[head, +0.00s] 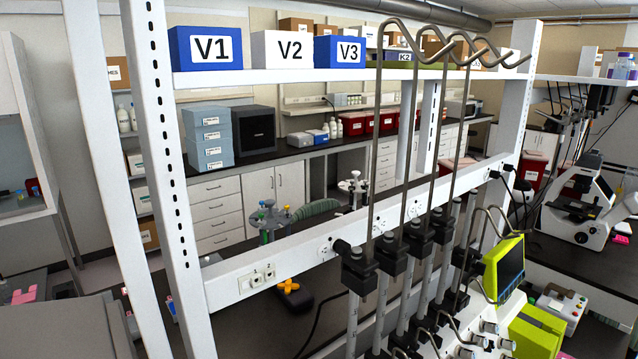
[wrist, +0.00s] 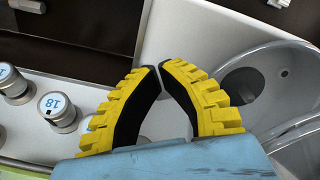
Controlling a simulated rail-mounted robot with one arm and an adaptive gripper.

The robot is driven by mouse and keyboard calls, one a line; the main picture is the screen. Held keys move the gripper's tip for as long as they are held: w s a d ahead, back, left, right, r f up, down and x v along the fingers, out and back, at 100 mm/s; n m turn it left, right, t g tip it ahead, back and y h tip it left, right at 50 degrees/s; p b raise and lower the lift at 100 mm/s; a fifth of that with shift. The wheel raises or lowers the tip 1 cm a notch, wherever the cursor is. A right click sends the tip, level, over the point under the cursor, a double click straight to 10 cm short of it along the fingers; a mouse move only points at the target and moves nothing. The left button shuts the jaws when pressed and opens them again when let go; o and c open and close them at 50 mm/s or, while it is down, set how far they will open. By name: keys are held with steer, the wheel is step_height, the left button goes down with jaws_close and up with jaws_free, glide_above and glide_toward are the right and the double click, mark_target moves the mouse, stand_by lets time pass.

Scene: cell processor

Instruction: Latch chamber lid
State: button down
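In the wrist view my gripper (wrist: 158,68) has yellow, ribbed fingers with black inner pads. The fingertips meet or nearly meet, and I see nothing held between them. The fingers lie over the light grey top of the cell processor (wrist: 190,30). A round, grey, see-through chamber part (wrist: 292,85), perhaps the lid, is just right of the fingers. I cannot tell whether it is lid or bowl, or how its latch stands. In the head view the processor (head: 480,335) shows only partly at the lower right, behind rack poles; my gripper is not visible there.
Metal fittings (wrist: 28,5) show at the top edge. In the head view a white rack (head: 290,265) with hooked poles (head: 408,180) and a green-framed screen (head: 505,268) crowd the area.

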steer(key=shift+s+a+p, duration=0.35)
steer(key=shift+s+p, duration=0.4)
steer(key=shift+p, duration=1.25)
steer(key=shift+s+d, duration=0.15)
steer(key=shift+s, duration=0.05)
steer(key=shift+s+d, duration=0.1)
step_height(320, 180, up, 6)
steer(key=p, duration=0.5)
stand_by(0.3)
